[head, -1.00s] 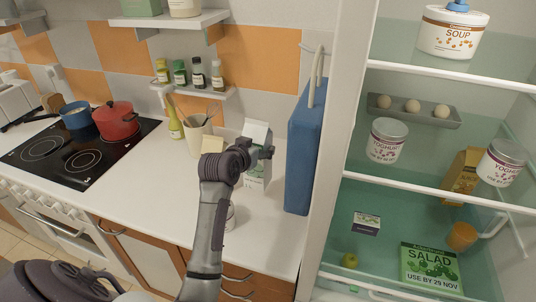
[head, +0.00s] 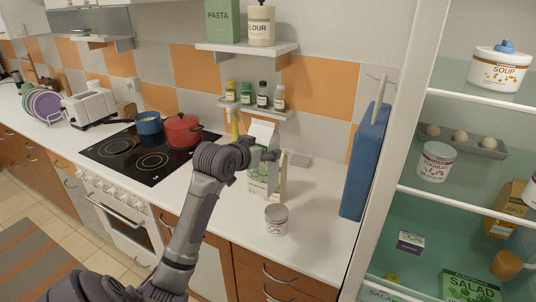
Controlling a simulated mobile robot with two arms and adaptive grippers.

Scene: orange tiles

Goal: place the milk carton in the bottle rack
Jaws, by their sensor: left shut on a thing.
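No bottle rack is recognisable in this view. My right gripper is not in view.
A spice shelf (head: 256,109) is above.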

